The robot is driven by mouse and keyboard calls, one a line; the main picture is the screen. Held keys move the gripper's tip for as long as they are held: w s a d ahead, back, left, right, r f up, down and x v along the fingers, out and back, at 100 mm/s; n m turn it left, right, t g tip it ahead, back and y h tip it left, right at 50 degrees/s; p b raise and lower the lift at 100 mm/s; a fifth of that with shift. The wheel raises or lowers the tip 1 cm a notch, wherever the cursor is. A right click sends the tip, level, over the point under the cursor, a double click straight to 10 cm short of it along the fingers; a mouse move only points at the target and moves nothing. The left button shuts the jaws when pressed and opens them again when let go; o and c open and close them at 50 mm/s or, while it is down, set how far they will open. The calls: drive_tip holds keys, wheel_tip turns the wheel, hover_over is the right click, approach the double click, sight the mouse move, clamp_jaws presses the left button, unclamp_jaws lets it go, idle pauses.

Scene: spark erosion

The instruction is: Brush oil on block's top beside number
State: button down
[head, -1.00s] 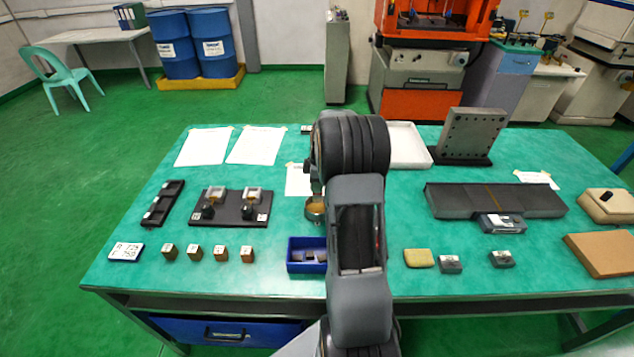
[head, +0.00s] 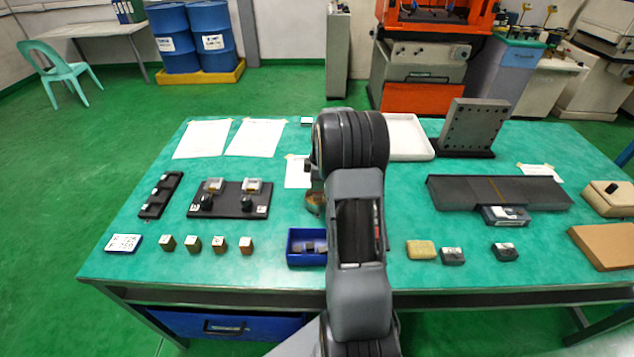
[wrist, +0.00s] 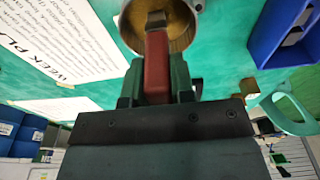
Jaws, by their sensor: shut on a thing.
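My gripper (wrist: 158,88) is shut on the red handle of a brush (wrist: 157,65) in the wrist view. The brush's far end overlaps the mouth of a round brass-coloured cup (wrist: 182,34); I cannot tell whether it touches inside. In the head view the cup (head: 313,203) shows partly beside my arm, which hides the gripper. Two dark blocks with pale marked tops, a left one (head: 453,256) and a right one (head: 505,251), sit at the right front. Several small brown blocks with pale tops (head: 192,243) stand in a row at the left front. Their numbers are too small to read.
A blue bin (head: 305,258) with dark pieces stands near the cup. A yellowish pad (head: 421,249) lies left of the dark blocks. A number card (head: 123,243) lies far left. A fixture plate (head: 228,208), dark slab (head: 465,193) and upright drilled plate (head: 473,128) stand farther back.

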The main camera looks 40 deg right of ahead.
drive_tip(key=shift+f+b, duration=0.55)
drive_tip(key=shift+f, duration=0.1)
idle(1.8)
drive_tip(key=shift+r, duration=0.1)
drive_tip(key=shift+r+p, duration=2.15)
drive_tip(key=shift+r, duration=1.3)
